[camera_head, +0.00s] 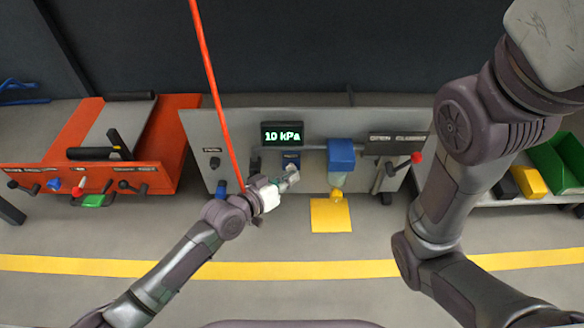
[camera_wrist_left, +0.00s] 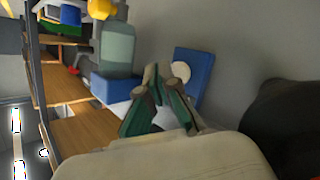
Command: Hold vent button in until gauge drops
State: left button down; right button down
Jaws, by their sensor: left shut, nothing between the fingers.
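The gauge (camera_head: 282,133) is a dark display on the grey panel and reads 10 kPa in green. Below it is a small blue plate (camera_head: 291,158), partly hidden by my left gripper. In the left wrist view the blue plate (camera_wrist_left: 194,75) carries a pale round button (camera_wrist_left: 181,71). My left gripper (camera_head: 293,175) is shut and empty, its fingertips at the plate. In the wrist view the fingertips (camera_wrist_left: 160,72) overlap the button's edge; I cannot tell whether they touch it. My right arm shows at the right, but its gripper is out of view.
A blue block (camera_head: 341,152) with a clear cylinder below it stands just right of the plate. A red cord (camera_head: 213,82) hangs down past my left wrist. An orange bench (camera_head: 165,140) is at left, a green bin (camera_head: 560,158) and a yellow bin (camera_head: 528,182) at right.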

pick_arm(q)
jog(key=shift+s+a+f, duration=0.2)
jog(key=shift+a+f, duration=0.6)
jog(key=shift+a, duration=0.05)
jog(key=shift+s, duration=0.1)
jog(key=s+p, duration=0.1)
jog(key=s, duration=0.1)
jog(key=s+p, duration=0.2)
jog(key=s, duration=0.1)
jog(key=shift+d+r+p, duration=0.15)
jog(key=shift+d+p, duration=0.05)
jog(key=shift+p, duration=0.1)
jog(key=shift+d, duration=0.1)
